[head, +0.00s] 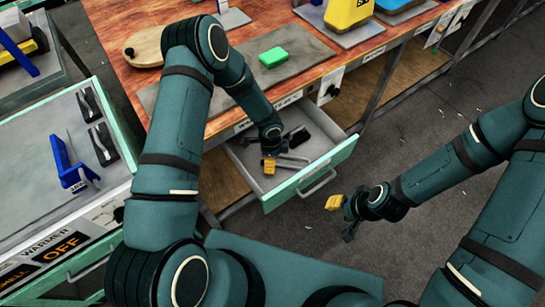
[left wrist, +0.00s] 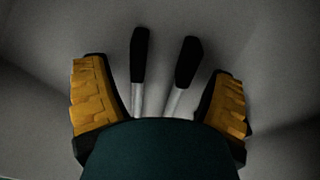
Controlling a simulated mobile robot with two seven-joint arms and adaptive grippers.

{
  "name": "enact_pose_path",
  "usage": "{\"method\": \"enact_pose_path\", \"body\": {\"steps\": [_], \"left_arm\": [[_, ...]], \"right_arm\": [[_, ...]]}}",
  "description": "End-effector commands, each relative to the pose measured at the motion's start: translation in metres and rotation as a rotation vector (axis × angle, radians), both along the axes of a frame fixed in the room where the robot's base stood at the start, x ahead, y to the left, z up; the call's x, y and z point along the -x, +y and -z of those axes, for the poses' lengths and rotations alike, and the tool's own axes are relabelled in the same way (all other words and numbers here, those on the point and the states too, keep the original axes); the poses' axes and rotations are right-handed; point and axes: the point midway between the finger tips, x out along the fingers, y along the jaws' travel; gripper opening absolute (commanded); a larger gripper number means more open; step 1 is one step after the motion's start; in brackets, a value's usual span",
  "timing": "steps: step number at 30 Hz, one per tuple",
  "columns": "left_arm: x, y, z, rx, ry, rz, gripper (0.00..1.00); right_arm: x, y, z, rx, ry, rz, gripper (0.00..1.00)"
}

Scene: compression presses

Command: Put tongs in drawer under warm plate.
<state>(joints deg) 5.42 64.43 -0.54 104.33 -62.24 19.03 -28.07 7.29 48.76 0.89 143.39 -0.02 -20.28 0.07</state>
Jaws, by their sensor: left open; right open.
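An open grey drawer with a green front (head: 318,173) sticks out under the wooden table. Tongs with black handles and metal arms lie inside it (head: 297,158). My left gripper (head: 271,160) is down in the drawer at the tongs. In the left wrist view, its yellow fingers (left wrist: 160,105) are apart, with the tongs' two handles (left wrist: 163,60) between and beyond them; neither finger visibly touches them. The tongs' far ends are hidden behind my wrist. My right gripper (head: 343,205) is open and empty above the floor, right of the drawer.
On the wooden table are a grey plate (head: 298,63), a green block (head: 273,57), a round board (head: 147,46) and a yellow object (head: 348,12). A warmer labelled OFF (head: 62,245) stands at left with a blue-handled tool (head: 72,170). The floor at right is mostly clear.

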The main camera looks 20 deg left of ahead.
Motion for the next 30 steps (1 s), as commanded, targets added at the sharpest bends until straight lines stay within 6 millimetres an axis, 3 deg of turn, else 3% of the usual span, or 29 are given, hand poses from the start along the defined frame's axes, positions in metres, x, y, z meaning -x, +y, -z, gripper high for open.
{"method": "enact_pose_path", "body": {"steps": [5,15,21,30], "left_arm": [[-0.001,0.000,-0.010,0.001,-0.002,-0.001,0.84],[0.000,0.004,-0.079,0.000,-0.003,-0.002,0.84],[0.000,0.005,-0.110,0.001,-0.003,0.000,0.84],[0.001,0.006,-0.123,-0.001,0.000,0.000,0.84]], "right_arm": [[0.001,0.000,-0.006,0.000,0.002,-0.001,0.41],[0.004,0.001,-0.023,-0.002,0.009,-0.003,0.41],[0.005,0.001,-0.030,-0.003,0.014,-0.003,0.41],[0.006,0.001,-0.032,-0.003,0.015,-0.004,0.41]]}}
